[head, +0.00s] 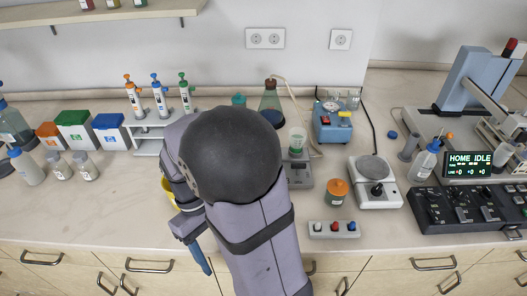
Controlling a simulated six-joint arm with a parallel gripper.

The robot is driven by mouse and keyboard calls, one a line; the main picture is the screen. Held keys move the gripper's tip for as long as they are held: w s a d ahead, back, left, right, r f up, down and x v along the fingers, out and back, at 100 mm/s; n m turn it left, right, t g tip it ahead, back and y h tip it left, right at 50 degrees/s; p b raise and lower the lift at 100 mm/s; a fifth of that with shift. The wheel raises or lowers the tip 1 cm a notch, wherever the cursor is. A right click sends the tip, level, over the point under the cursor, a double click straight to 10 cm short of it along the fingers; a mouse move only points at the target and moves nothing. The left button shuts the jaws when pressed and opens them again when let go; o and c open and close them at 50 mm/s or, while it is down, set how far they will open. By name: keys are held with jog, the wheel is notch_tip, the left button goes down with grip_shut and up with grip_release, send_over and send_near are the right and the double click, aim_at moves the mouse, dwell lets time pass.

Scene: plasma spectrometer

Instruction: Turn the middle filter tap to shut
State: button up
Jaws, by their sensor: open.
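Three syringe-like filter columns stand upright in a white rack (147,143) at the back left of the bench. My gripper (192,240) is open and points down near the front edge of the bench, well in front of the rack and apart from the taps. My own arm hides part of it and the right end of the rack.
Orange, green and blue-lidded bins (74,130) and small bottles (86,165) stand left of the rack. A yellow item (166,188) is partly hidden behind my arm. A flask (271,98), hotplate (375,180) and control panel (468,208) are to the right. The front left bench is clear.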

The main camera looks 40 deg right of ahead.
jog(key=w+d+r+n+h+p, duration=0.1)
jog(key=w+d+r+n+p, duration=0.25)
jog(key=d, duration=0.45)
jog(key=w+d+r+n+h+p, duration=0.1)
jog(key=w+d+r+n+p, duration=0.1)
jog(key=w+d+r, duration=0.45)
jog(key=w+d+r+n+h+p, duration=0.2)
jog(key=w+d+p, duration=0.1)
jog(key=d, duration=0.7)
jog(key=shift+t, duration=0.4)
jog(key=shift+p+x, duration=1)
jog(key=shift+x, duration=2.7)
jog(key=shift+s+a, duration=0.1)
jog(key=shift+a, duration=0.1)
jog(key=c, duration=1.1)
